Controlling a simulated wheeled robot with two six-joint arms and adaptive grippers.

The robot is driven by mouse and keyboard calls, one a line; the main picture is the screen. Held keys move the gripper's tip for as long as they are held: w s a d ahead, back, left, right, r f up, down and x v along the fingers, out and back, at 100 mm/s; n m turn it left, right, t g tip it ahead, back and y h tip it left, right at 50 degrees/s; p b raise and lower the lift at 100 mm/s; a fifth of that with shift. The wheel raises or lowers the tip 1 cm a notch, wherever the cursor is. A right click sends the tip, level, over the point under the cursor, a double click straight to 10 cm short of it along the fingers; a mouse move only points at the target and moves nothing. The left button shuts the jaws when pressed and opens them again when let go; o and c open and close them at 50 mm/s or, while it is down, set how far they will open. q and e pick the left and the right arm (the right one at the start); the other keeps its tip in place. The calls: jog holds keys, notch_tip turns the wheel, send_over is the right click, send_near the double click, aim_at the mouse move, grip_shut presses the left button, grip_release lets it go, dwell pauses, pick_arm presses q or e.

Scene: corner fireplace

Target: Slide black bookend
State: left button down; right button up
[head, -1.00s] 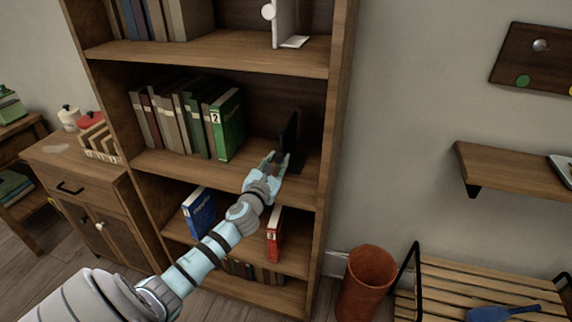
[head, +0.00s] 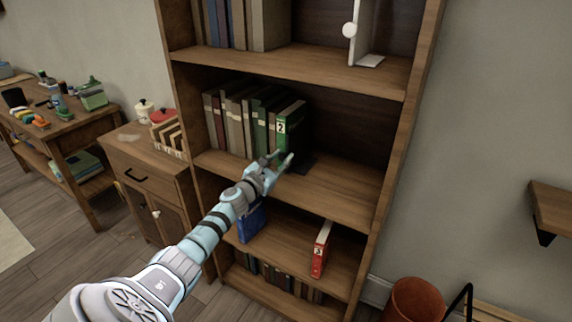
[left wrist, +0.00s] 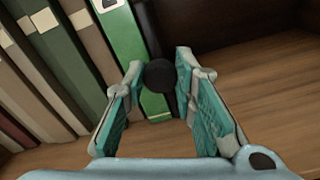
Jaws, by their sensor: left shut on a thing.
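The black bookend (head: 305,163) stands on the middle shelf at the right end of the book row, close beside the green book marked 2 (head: 281,128). Its flat dark base shows on the boards, and most of its upright is hidden. In the left wrist view its round black knob (left wrist: 160,76) sits between my fingers, with the green book (left wrist: 122,42) right behind it to the left. My left gripper (head: 279,161) is shut on the bookend; it also shows in the left wrist view (left wrist: 160,100). My right gripper is not in view.
The middle shelf (head: 345,195) is bare to the right of the bookend. A blue book (head: 251,223) and a red book (head: 320,250) stand on the shelf below. A white bookend (head: 362,35) stands on the shelf above. A low cabinet (head: 150,175) is at left.

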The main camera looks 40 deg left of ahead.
pick_arm(q)
jog(key=shift+r, duration=0.1)
jog(key=c, duration=1.3)
grip_release()
jog(key=shift+w, duration=0.1)
